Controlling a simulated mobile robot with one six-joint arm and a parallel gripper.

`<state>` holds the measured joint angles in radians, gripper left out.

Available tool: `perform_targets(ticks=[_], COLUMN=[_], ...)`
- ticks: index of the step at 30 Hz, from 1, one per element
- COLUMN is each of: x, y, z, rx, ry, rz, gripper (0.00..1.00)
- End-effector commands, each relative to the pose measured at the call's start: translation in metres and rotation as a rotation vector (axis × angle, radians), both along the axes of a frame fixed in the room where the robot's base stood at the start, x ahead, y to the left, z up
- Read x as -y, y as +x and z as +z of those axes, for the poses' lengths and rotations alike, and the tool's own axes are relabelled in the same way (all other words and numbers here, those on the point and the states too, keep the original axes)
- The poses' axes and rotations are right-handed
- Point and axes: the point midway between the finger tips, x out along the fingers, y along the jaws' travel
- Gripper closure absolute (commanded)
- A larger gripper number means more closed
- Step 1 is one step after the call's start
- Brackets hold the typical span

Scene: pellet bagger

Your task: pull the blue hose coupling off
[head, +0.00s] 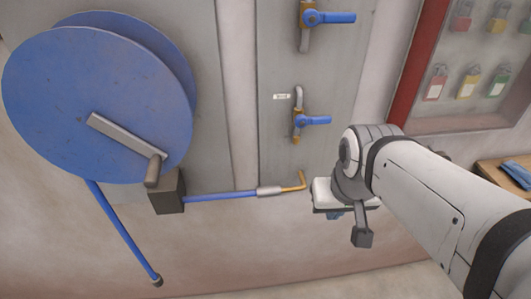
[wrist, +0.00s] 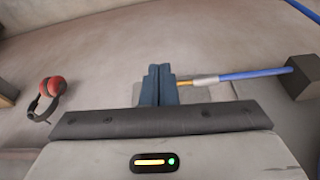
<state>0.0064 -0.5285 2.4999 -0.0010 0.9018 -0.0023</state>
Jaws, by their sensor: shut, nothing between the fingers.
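The blue hose (head: 220,196) runs from a dark block to a silver-grey coupling sleeve (head: 269,190). The sleeve meets a bent brass pipe (head: 298,184) at its right end, with no visible gap. In the wrist view the coupling (wrist: 206,81) lies just right of my gripper (wrist: 158,84), with the blue hose (wrist: 255,73) beyond it. My gripper's dark blue fingers are shut and empty, and part of the brass pipe shows beside them. In the head view my gripper (head: 334,215) is right of the brass pipe, mostly hidden by my wrist.
A large blue hose reel (head: 95,105) with a grey crank fills the left. The dark block (head: 167,191) sits below it. Two blue-handled valves (head: 313,120) are on the grey panel above. A padlock board (head: 470,70) is at upper right. Red earmuffs (wrist: 52,88) show in the wrist view.

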Motion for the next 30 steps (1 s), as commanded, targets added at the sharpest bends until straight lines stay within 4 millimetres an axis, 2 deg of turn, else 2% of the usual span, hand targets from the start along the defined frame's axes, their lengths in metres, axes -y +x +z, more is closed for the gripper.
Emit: perform_targets(ticks=[14, 17, 20, 23, 30], x=[0.0, -0.001, -0.006, -0.017, -0.052], y=[0.0, 0.001, 0.003, 0.009, 0.043], z=[0.0, -0.002, -0.014, -0.035, -0.086], rx=[0.0, -0.009, -0.06, -0.157, -0.407], ry=[0.0, 0.008, 0.052, 0.15, 0.528], rz=[0.0, -0.003, -0.02, -0.054, -0.169], gripper=[1.0, 0.92, 0.84, 0.75, 0.56])
